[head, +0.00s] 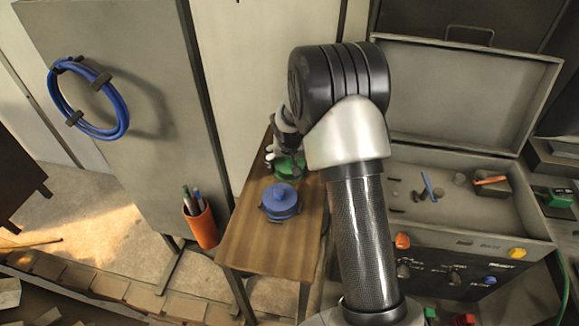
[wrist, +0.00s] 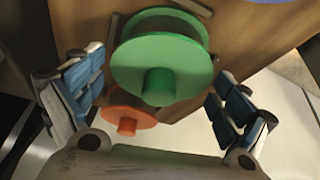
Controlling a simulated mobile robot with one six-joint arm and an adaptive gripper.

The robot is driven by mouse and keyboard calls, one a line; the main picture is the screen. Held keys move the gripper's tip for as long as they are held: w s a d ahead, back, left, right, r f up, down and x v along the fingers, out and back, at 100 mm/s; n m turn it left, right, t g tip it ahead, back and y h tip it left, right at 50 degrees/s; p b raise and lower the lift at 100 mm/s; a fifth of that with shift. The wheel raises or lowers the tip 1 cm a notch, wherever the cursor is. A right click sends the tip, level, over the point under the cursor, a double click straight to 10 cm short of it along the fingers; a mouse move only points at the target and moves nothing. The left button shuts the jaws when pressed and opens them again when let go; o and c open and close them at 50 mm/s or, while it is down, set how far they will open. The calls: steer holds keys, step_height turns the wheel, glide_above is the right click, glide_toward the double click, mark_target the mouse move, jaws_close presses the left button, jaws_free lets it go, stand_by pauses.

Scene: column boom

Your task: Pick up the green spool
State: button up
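The green spool (wrist: 162,62) lies on the wooden table, its round flange and short hub facing the wrist camera. In the head view the green spool (head: 287,168) shows at the table's far end, partly hidden by my arm and gripper. My gripper (wrist: 165,105) is open, with one blue-padded finger on each side of the green spool. The spool's near flange sits between and slightly beyond the fingertips, and I see a gap on both sides. I cannot tell how far above the table the fingers are.
An orange spool (wrist: 128,116) is close below the green one in the wrist view. A blue spool (head: 280,199) stands nearer on the wooden table (head: 258,247). An orange pen cup (head: 203,227) is left of the table. An open grey case (head: 455,205) is at right.

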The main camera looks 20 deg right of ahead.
steer(key=c, duration=1.6)
steer(key=shift+w+r, duration=0.1)
steer(key=shift+r, duration=0.05)
